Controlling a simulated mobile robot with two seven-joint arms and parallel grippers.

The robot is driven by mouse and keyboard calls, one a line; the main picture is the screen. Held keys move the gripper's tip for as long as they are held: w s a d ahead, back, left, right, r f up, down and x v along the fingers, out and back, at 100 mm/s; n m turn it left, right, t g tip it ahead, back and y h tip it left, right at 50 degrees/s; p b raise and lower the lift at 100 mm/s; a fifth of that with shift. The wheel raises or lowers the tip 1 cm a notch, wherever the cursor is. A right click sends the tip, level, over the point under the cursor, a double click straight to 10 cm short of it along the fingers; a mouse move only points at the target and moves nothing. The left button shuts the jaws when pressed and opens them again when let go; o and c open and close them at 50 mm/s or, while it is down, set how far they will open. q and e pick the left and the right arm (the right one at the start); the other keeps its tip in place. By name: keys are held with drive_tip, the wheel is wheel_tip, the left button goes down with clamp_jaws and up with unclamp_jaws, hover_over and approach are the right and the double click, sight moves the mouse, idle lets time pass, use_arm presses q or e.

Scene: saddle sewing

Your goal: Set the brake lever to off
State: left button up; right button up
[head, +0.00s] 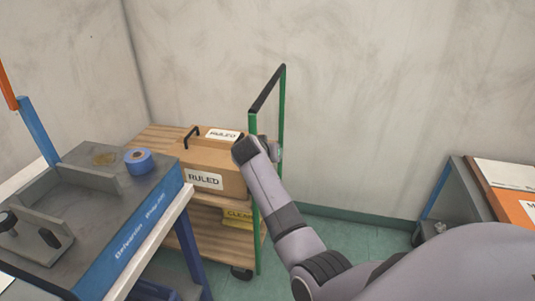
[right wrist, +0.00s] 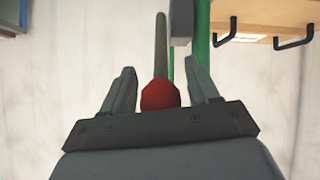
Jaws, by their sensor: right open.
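The brake lever is a grey rod (right wrist: 161,45) with a red knob (right wrist: 160,95) in the right wrist view. The knob sits between the fingers of my right gripper (right wrist: 160,72), with a visible gap on each side. My right gripper is open. In the head view my right arm reaches to the green frame of the wooden cart (head: 160,139), and the gripper (head: 275,150) is mostly hidden behind my wrist. The lever cannot be made out in the head view. My left gripper is not in view.
A cardboard box (head: 225,177) labelled RULED stands on the cart, beside the green upright (head: 281,110). A yellow item (head: 238,216) lies on its lower shelf. A workbench (head: 105,215) with a blue roll (head: 138,161) is at left. An orange-edged item (head: 508,200) is at right.

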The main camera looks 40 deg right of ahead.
drive_tip(key=v, duration=0.6)
drive_tip(key=shift+s+a+r, duration=0.25)
